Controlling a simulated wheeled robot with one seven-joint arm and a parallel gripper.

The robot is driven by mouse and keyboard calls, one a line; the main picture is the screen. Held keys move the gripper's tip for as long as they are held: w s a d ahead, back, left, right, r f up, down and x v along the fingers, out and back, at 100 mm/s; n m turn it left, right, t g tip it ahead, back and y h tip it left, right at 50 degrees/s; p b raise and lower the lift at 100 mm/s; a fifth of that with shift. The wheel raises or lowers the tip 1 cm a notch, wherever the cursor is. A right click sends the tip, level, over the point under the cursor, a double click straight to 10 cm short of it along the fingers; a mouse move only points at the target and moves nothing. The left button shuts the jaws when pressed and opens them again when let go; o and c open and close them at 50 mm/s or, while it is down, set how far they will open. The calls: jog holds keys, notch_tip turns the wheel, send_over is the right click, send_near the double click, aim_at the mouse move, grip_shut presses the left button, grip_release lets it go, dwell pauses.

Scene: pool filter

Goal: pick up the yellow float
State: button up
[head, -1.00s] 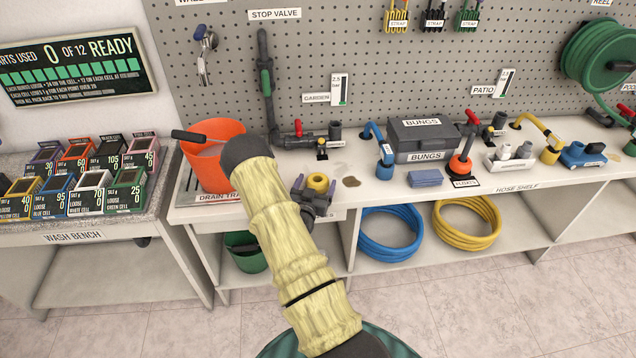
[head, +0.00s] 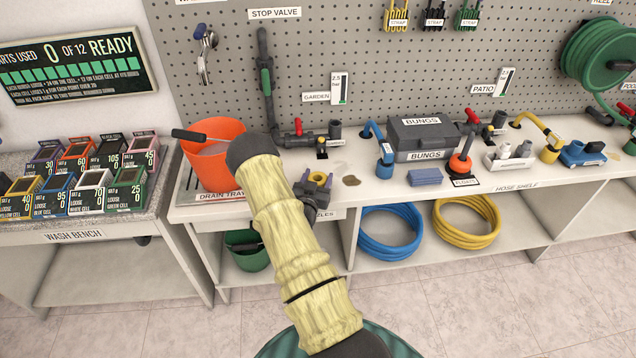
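The yellow float (head: 317,177), a small ring-like piece, is on the pale shelf top between the orange bucket and the brown wet spot. My gripper (head: 314,186) is right at it, reaching in from the near side. The dark gripper body hides the float's lower part. The fingers are small and dark here, so I cannot tell whether they touch the float or have closed on it.
The orange bucket (head: 209,158) with a dark handle stands left of my arm. A brown wet spot (head: 351,181) and a blue sponge-like block (head: 424,177) lie to the right. Pipes and a valve (head: 300,139) run behind the float.

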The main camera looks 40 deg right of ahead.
notch_tip(320, 180, up, 10)
dwell(0.7)
jog(key=shift+a, duration=0.15)
dwell(0.4)
jog(key=a+f+n+t+y, duration=0.2)
jog(key=a+n+t+y, duration=0.1)
jog(key=a, duration=1.3)
jog(key=a+f+n+t+y, duration=0.3)
jog(key=a+y, duration=0.3)
jog(key=a, duration=1.1)
jog(key=shift+w+a+f+n+t, duration=0.25)
jog(key=shift+w+n+t, duration=0.1)
jog(key=shift+n, duration=0.35)
